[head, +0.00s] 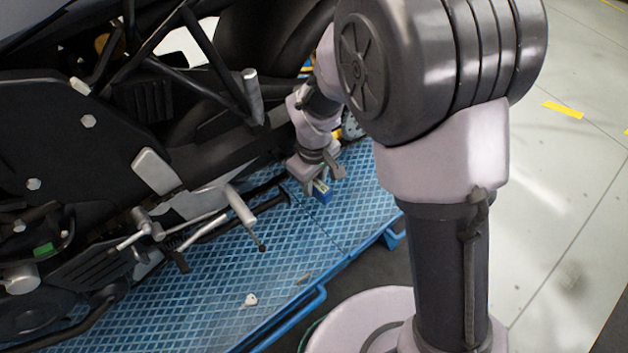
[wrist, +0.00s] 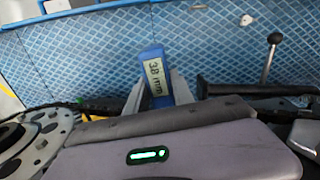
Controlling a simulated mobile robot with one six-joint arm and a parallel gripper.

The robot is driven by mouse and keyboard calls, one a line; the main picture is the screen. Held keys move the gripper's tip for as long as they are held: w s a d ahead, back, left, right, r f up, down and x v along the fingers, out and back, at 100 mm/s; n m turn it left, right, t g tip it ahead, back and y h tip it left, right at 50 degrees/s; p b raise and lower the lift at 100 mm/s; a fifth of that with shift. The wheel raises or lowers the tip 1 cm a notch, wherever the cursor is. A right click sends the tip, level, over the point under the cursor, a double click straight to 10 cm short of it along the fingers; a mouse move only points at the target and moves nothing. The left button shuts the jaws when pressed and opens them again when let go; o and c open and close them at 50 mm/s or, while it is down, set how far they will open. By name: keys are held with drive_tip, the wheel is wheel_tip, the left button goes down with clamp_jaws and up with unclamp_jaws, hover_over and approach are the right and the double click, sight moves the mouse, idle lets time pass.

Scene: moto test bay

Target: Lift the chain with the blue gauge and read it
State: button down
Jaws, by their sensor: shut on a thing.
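The blue gauge (wrist: 150,55) shows in the wrist view with its lit display facing the camera. The digits appear to read "38 mm"; I cannot tell whether there is a decimal point. My gripper (wrist: 157,92) is shut on the gauge. In the head view my gripper (head: 318,172) points down beside the motorcycle, with the blue gauge (head: 322,192) under it. A thin dark strip, perhaps the chain (wrist: 92,103), runs left of the gauge in the wrist view. Whether the gauge touches or lifts it is hidden.
The black motorcycle (head: 60,130) fills the left of the head view, over a blue grid platform (head: 215,270). A lever (head: 243,208) sticks out from it. A grey perforated disc (wrist: 30,145) stands at left in the wrist view. Small pieces (head: 251,299) lie on the platform.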

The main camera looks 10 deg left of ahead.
drive_tip(key=shift+r+p, duration=1.5)
drive_tip(key=shift+r, duration=0.5)
drive_tip(key=shift+f, duration=0.1)
idle(0.5)
drive_tip(key=shift+f+b, duration=1.65)
drive_tip(key=shift+f, duration=0.3)
drive_tip(key=s+d+b, duration=0.1)
drive_tip(key=s+d, duration=0.4)
drive_tip(key=d, duration=0.1)
drive_tip(key=shift+s, duration=0.1)
